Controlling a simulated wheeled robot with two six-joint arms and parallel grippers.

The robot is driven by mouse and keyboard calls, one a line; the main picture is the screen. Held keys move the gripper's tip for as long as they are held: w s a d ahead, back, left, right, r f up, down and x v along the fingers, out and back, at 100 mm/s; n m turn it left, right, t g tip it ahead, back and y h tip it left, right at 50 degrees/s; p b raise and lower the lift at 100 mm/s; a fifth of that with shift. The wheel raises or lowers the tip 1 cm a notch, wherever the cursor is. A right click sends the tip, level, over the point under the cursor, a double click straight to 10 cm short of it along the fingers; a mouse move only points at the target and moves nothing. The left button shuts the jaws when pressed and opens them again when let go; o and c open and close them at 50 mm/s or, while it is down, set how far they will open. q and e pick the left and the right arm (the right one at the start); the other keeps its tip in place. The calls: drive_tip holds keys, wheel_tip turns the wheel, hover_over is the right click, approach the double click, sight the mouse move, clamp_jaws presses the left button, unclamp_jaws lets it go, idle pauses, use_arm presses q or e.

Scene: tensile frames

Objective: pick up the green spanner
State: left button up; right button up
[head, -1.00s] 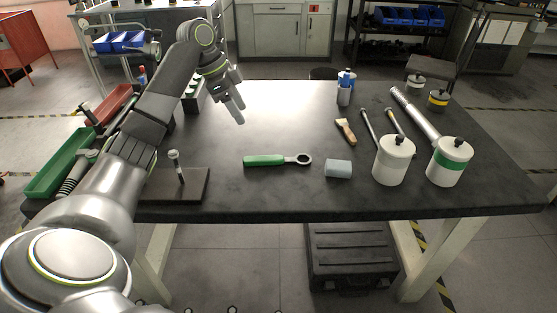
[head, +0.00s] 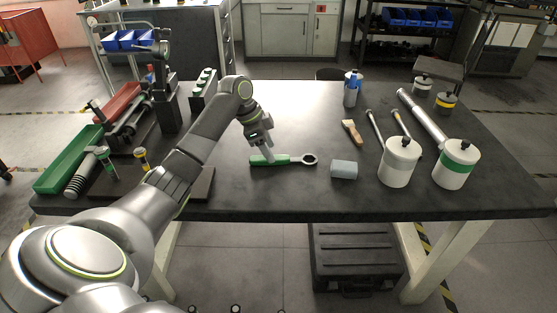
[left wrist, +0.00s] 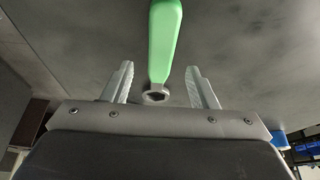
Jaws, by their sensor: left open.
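The green spanner (head: 270,160) lies flat on the dark table, its green handle to the left and its grey ring end to the right in the head view. My left gripper (head: 267,156) is open and tilted down over the handle. In the left wrist view the green handle (left wrist: 164,40) runs down between the two spread fingers, with a gap on each side, and a grey ring end shows near the palm. I cannot tell how far the fingertips are above the table. My right gripper is in neither view.
A grey-blue cylinder (head: 344,169) lies right of the spanner. A wooden-handled brush (head: 352,132), a blue-and-white bottle (head: 352,89) and white canisters (head: 399,162) stand or lie farther right. A green tray (head: 68,160) and a red tray (head: 118,103) are at the left.

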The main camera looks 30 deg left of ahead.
sight(284, 160)
use_arm(q)
drive_tip(key=shift+x, duration=1.45)
drive_tip(key=shift+f, duration=0.1)
clamp_jaws()
